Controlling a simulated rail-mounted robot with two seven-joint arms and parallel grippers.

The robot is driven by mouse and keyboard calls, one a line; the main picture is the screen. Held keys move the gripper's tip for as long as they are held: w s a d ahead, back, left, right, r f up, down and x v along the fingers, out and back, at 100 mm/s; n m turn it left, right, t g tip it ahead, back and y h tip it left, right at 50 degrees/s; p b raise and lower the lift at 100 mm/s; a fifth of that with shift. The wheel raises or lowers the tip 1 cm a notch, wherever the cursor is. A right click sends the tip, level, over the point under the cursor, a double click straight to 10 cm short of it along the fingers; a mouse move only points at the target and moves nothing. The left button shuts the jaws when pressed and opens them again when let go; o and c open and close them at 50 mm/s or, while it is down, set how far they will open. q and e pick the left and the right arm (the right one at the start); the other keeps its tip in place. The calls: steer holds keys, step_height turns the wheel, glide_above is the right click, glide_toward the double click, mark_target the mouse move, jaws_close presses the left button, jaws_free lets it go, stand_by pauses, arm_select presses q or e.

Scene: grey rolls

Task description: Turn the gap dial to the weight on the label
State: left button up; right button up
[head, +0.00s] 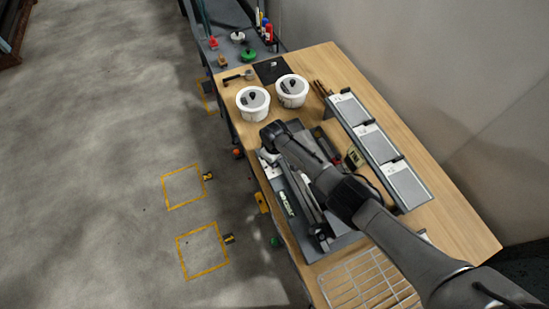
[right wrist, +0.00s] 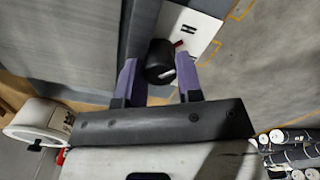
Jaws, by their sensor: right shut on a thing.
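In the right wrist view, a black round dial knob (right wrist: 160,62) stands on a white plate (right wrist: 188,38) printed with a dark mark like an H. A small red mark shows beside the knob. My right gripper's purple fingers (right wrist: 158,75) lie on both sides of the knob and are shut on it. In the head view my right arm reaches over the grey machine (head: 293,200) on the bench and hides much of it. The gripper and dial cannot be made out there. No weight label is readable. My left gripper is not in view.
Two white tubs (head: 253,101) with grey lids stand on the wooden bench (head: 455,225) beyond the machine. A row of grey-topped trays (head: 380,150) lies along the right. A wire rack (head: 365,280) sits at the near end. The floor at left is open, with yellow squares (head: 184,187).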

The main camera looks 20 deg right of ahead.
steer(key=shift+n, duration=1)
steer(key=o, duration=0.7)
steer(key=shift+o, duration=1.1)
